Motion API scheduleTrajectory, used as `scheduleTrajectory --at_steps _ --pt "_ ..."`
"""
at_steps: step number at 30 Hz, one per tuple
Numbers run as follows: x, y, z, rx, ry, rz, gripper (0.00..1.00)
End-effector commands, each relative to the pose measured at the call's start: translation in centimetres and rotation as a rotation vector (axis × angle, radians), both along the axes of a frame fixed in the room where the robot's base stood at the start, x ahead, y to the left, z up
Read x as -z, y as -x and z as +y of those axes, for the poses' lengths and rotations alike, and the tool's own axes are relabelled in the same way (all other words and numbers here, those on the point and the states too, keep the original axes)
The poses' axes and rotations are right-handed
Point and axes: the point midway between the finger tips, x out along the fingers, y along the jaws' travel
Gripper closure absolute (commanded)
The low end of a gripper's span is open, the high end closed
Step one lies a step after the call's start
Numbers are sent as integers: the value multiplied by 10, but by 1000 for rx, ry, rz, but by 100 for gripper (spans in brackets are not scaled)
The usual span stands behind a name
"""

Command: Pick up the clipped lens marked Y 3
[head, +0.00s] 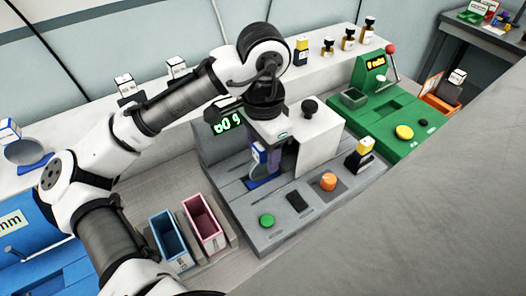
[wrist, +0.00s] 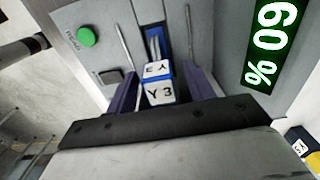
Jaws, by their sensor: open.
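The clipped lens marked Y 3 (wrist: 159,93) shows in the wrist view as a small white block with blue edges and black lettering, above a blue part in a slot of the grey machine (head: 300,225). In the head view my gripper mostly hides it; a blue rounded part (head: 264,182) shows below the fingers. My gripper (head: 262,160) is open over the machine. In the wrist view its two purple fingers (wrist: 161,88) stand on either side of the marked block, with gaps visible. I cannot tell whether either finger touches it.
The grey machine has a green button (head: 267,220), an orange knob (head: 328,181), and a white housing (head: 318,145) close to my gripper. A yellow and black clipped piece (head: 359,153) stands to the right. Blue (head: 168,237) and pink (head: 204,222) bins stand left. A green machine (head: 395,115) is beyond.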

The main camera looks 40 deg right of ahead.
Motion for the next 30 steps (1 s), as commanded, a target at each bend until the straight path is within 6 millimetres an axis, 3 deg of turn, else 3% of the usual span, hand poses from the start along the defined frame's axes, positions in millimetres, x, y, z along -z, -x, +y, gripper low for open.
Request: scheduleTrajectory --at_steps 9,21,30 --pt "6 0 0 0 0 -1 47" --pt "6 0 0 0 0 0 100" --pt "5 0 0 0 0 -1 100"
